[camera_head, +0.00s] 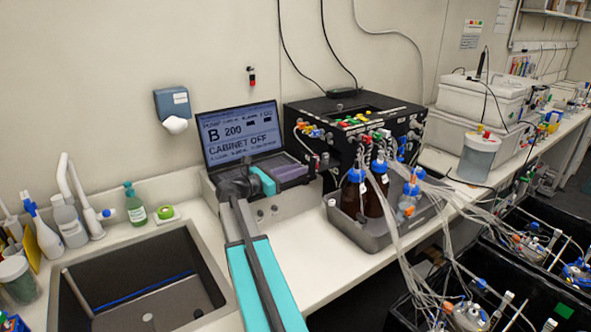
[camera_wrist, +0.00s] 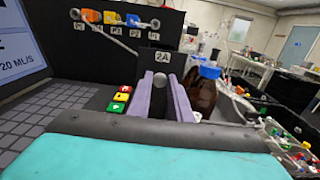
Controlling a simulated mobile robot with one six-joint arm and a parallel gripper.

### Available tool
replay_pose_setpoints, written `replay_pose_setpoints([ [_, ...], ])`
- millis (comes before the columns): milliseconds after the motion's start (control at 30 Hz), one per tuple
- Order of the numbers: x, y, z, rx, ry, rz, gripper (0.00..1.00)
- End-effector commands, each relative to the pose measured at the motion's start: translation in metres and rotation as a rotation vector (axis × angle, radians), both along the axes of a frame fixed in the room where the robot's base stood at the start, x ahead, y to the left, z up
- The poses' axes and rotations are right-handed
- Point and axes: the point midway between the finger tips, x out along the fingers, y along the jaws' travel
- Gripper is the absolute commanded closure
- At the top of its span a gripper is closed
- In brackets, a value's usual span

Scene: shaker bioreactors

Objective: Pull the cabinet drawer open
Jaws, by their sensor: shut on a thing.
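The black cabinet (camera_head: 355,112) stands against the wall, with tubing and coloured fittings on its top and front. In the wrist view, a dark drawer front labelled 2A (camera_wrist: 160,57) faces me, with a small round grey knob (camera_wrist: 160,82) below the label. My gripper (camera_wrist: 161,88) has its two purple fingers closed on either side of this knob. In the head view, my gripper (camera_head: 308,166) reaches right to the cabinet's lower left; the knob is hidden there. The drawer looks shut or nearly so; I cannot tell exactly.
A screen reading "CABINET OFF" (camera_head: 240,135) stands left of the cabinet. Red, yellow and green buttons (camera_wrist: 121,97) sit beside my fingers. A grey tray (camera_head: 372,238) with brown bottles (camera_head: 374,196) stands close in front. A sink (camera_head: 135,285) lies left.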

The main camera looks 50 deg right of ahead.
Motion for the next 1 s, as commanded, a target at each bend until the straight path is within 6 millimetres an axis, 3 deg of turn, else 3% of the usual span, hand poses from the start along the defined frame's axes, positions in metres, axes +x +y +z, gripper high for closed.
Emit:
replay_pose_setpoints([
  [333,-0.007,-0.008,0.001,-0.001,-0.001,-0.013,1.00],
  [367,-0.008,-0.009,0.001,-0.001,-0.001,-0.014,0.80],
  [467,-0.009,-0.010,0.001,-0.001,0.000,-0.016,0.64],
  [767,-0.010,-0.011,0.000,-0.001,0.000,-0.019,0.64],
  [1000,-0.007,0.000,-0.001,-0.001,0.000,-0.017,0.64],
])
